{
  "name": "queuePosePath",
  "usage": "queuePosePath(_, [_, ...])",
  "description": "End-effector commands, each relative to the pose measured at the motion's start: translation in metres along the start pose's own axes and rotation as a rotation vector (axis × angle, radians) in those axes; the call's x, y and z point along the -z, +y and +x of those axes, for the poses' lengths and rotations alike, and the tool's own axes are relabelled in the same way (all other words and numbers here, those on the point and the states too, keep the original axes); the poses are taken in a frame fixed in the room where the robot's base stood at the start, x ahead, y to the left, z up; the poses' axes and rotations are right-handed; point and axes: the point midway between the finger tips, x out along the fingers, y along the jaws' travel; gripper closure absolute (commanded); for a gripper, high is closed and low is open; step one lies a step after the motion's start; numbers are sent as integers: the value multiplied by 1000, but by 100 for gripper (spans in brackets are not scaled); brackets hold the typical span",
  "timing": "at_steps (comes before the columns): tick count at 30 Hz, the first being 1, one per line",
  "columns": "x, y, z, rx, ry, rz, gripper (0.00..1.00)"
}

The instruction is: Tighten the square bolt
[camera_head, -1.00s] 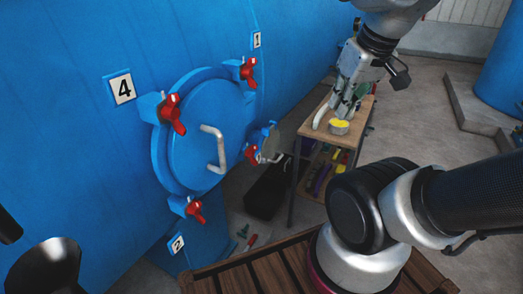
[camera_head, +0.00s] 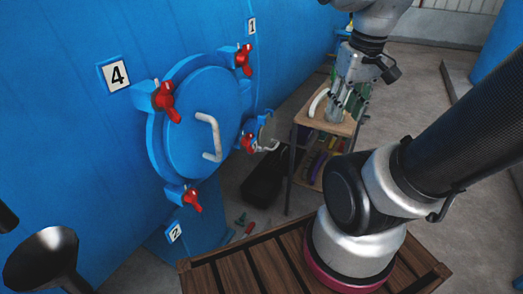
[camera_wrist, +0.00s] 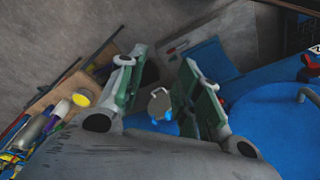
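The blue round hatch (camera_head: 205,105) with a pale bent handle (camera_head: 208,138) is closed on the blue tank. Red wing-shaped fasteners sit around its rim: upper left (camera_head: 164,101), upper right (camera_head: 243,60), lower left (camera_head: 192,200) and right (camera_head: 248,142). I cannot make out which piece is the square bolt. My gripper (camera_head: 344,108) is over the small wooden table, right of the hatch and apart from it. In the wrist view my gripper (camera_wrist: 158,95) has its fingers spread and nothing held. A grey disc (camera_wrist: 160,103) shows between them, farther off.
The small wooden table (camera_head: 305,118) carries a pale curved piece (camera_head: 317,103) and has coloured items below. A yellow-topped roll (camera_wrist: 81,98) shows in the wrist view. A black case (camera_head: 264,180) lies on the floor. A slatted wooden surface (camera_head: 240,275) is in front.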

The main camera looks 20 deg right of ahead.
Motion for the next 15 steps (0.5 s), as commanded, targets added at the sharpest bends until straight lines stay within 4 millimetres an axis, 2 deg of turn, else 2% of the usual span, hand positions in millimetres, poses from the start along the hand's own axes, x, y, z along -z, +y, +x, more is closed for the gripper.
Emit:
queuePosePath(3, [-5, 13, 38, 22, -178, 117, 66])
queuePosePath(7, [-16, 15, 77, 96, -362, 268, 66])
queuePosePath(11, [-32, 6, 113, 212, -541, 401, 66])
queuePosePath(15, [-45, -12, 148, 386, -707, 531, 66])
